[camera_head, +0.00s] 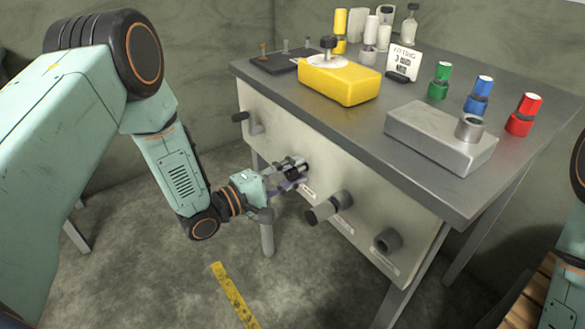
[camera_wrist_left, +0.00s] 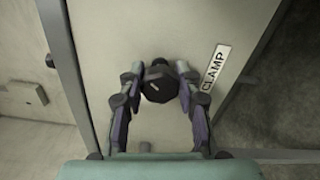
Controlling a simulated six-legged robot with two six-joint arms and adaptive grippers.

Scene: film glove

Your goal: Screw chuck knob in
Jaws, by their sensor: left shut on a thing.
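My left gripper (camera_head: 296,168) is at the front panel (camera_head: 340,185) of the workbench, with its fingers closed around a dark knob (camera_wrist_left: 159,84). In the left wrist view the gripper (camera_wrist_left: 158,82) has one finger on each side of this knob, and a label reading CLAMP (camera_wrist_left: 215,67) is beside it on the panel. I cannot tell which is the chuck knob. My right gripper is out of view.
The grey bench top (camera_head: 375,105) bears a yellow block (camera_head: 340,85), a grey metal block (camera_head: 430,140), green (camera_head: 441,78), blue (camera_head: 479,95) and red (camera_head: 525,115) containers, and a small sign (camera_head: 403,62). A yellow floor strip (camera_head: 235,297) lies in front. Floor around it is open.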

